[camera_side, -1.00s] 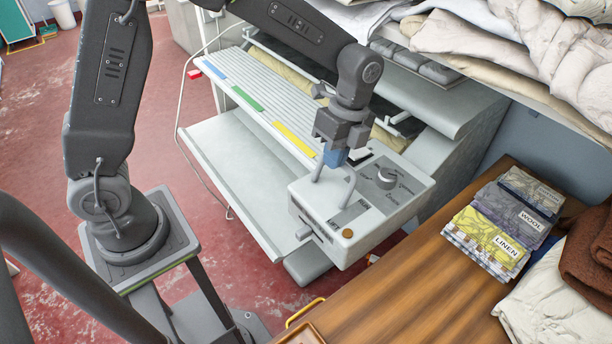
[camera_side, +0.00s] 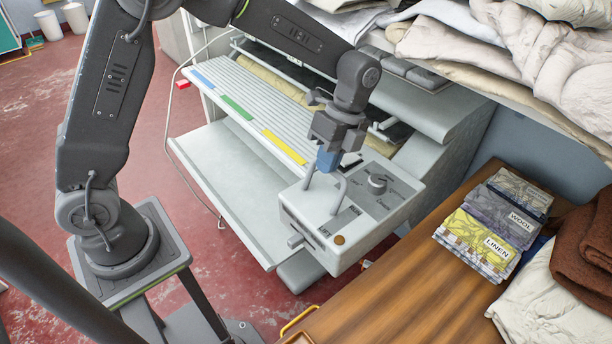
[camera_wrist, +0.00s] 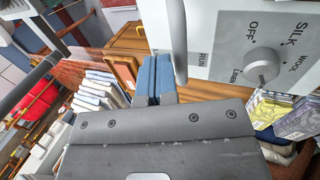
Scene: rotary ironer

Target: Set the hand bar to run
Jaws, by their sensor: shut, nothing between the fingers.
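The hand bar is a grey bent rod (camera_side: 340,196) standing up from the front part of the white control box (camera_side: 352,240). In the wrist view a grey upright of it (camera_wrist: 177,40) passes close beside my fingers, in front of the RUN label. A LIFT label (camera_side: 324,231) sits at the box's near edge. My gripper (camera_side: 328,160) has blue fingertips, shut and empty, at the upper end of the bar. In the wrist view the blue fingers (camera_wrist: 153,78) are together, left of the bar. I cannot tell whether they touch it.
A dial (camera_wrist: 262,66) marked OFF, SILK, WOOL and LINEN is on the box top. The ironer's slatted board (camera_side: 235,90) lies behind left. A wooden table (camera_side: 395,300) with folded labelled cloths (camera_side: 490,225) is at right. Piled linen (camera_side: 480,45) hangs over the upper right.

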